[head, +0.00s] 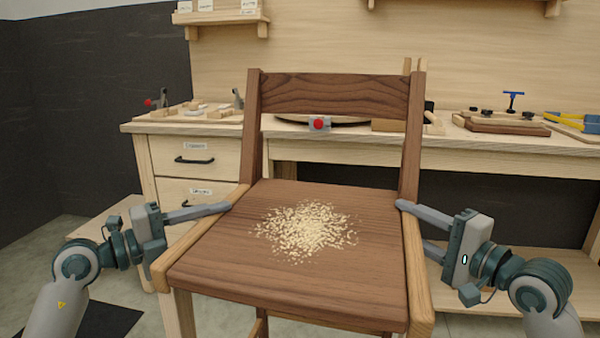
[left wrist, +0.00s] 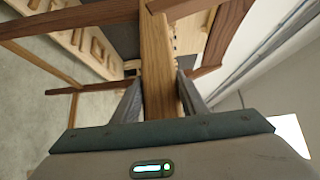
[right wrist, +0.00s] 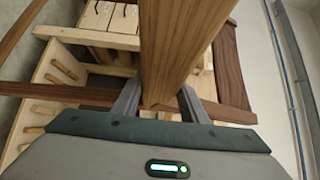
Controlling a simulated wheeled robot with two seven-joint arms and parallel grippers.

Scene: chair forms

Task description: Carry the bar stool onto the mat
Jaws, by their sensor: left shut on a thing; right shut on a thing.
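The bar stool (head: 290,275) stands in the middle of the head view, with a dark wood seat, a dark backrest and paler side rails. Pale shavings (head: 306,230) lie on its seat. My left gripper (head: 225,208) is shut on the stool's left side rail; the pale rail (left wrist: 157,70) runs between its fingers in the left wrist view. My right gripper (head: 412,224) is shut on the right side rail, and that wood (right wrist: 175,45) fills the space between its fingers. A dark mat (head: 105,322) shows partly on the floor at lower left. The stool's feet are out of view.
A workbench (head: 480,152) with drawers (head: 195,160) stands behind the stool, with clamps (head: 512,100) and wood pieces on top. A low pale shelf (head: 570,275) shows at right behind my right arm. Some floor is open at the left.

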